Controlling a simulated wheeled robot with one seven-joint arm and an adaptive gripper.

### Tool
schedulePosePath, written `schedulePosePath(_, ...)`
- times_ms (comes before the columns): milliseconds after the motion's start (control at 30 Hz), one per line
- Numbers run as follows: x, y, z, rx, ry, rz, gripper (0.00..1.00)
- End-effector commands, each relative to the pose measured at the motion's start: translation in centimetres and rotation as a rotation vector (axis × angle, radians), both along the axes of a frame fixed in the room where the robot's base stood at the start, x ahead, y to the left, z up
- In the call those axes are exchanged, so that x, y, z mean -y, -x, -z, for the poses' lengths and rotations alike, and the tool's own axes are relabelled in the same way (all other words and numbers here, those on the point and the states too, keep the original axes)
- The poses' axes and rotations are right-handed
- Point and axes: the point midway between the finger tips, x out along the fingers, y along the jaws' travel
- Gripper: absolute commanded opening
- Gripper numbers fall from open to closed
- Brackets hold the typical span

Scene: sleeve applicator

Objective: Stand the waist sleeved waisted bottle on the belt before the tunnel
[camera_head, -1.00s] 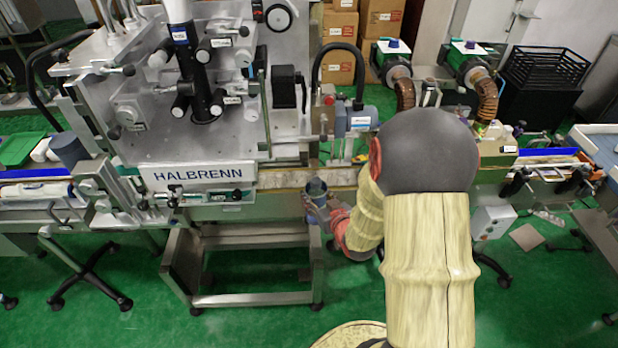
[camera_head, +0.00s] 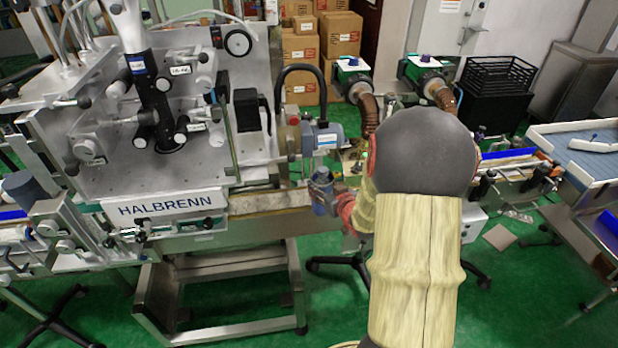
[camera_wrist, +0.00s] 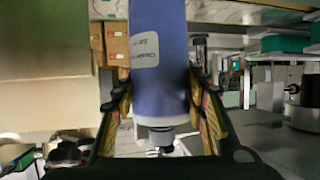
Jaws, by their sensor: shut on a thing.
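My gripper (camera_head: 332,198) is shut on the waisted bottle (camera_head: 321,207), which shows small beside the right end of the Halbrenn machine's belt (camera_head: 268,201). In the wrist view, the blue bottle (camera_wrist: 158,75) fills the middle, with a white printed label and a pale end with a dark tip at the bottom. A finger lies on each side of it. The bottle looks roughly upright in the head view; whether it touches the belt I cannot tell. I cannot make out the tunnel, and my arm covers the area to the right.
The Halbrenn machine (camera_head: 165,203) stands left of the bottle. A black bent hose (camera_head: 297,70) and a blue-grey motor (camera_head: 322,138) are behind it. Two green blowers with brown hoses (camera_head: 368,112) stand behind my arm. A belt section (camera_head: 515,158) continues at the right.

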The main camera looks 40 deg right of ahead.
Motion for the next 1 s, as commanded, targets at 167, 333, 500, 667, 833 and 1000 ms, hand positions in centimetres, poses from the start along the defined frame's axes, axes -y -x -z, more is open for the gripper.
schedulePosePath(167, 1.3, -3.6, 0.0, 0.003, 0.002, -0.001, 0.05)
schedulePosePath(333, 1.9, -5.0, -0.1, 0.002, 0.001, 0.001, 0.05)
schedulePosePath(500, 2.2, -6.0, -0.1, 0.003, 0.001, 0.001, 0.05)
schedulePosePath(667, 3.0, -8.4, 0.0, 0.003, 0.001, -0.001, 0.05)
schedulePosePath(833, 3.2, -8.7, 1.6, 0.000, -0.001, 0.001, 0.05)
schedulePosePath(1000, 3.2, -8.8, 1.4, 0.002, 0.001, 0.001, 0.05)
